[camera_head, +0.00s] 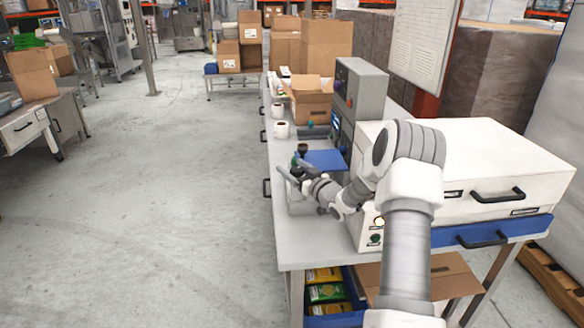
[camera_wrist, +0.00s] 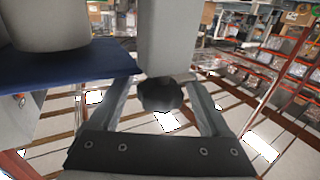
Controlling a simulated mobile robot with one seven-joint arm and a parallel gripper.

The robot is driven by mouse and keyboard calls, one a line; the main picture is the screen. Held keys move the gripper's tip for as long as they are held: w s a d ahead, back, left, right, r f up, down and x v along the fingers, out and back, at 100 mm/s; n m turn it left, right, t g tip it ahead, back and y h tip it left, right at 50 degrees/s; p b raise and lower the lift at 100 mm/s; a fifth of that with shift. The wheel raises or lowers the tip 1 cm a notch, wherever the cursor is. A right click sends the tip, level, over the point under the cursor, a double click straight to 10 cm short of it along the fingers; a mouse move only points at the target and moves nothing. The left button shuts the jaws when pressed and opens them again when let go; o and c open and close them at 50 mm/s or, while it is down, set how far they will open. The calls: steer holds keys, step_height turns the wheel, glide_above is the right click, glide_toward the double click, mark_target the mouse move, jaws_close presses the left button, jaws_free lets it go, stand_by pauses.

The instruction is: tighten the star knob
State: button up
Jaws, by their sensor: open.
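A dark round knob (camera_wrist: 160,95), which looks like the star knob, sits at the end of a pale grey block (camera_wrist: 165,38) in the wrist view. My gripper (camera_wrist: 161,84) is open, with one finger on either side of the knob. I see no clear contact. In the head view my gripper (camera_head: 290,170) is over the left edge of the bench, beside a small machine with a blue plate (camera_head: 325,159). The plate also shows in the wrist view (camera_wrist: 60,63). The knob's lobes are too dark to make out, and in the head view my fingers partly hide that spot.
A grey control box (camera_head: 362,85) stands behind the blue plate. A large white machine (camera_head: 480,165) fills the bench's right side. White mugs (camera_head: 282,130) and an open carton (camera_head: 313,103) stand farther back. The floor left of the bench is clear.

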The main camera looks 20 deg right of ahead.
steer(key=shift+w+a, duration=0.1)
steer(key=shift+w, duration=0.2)
jaws_close()
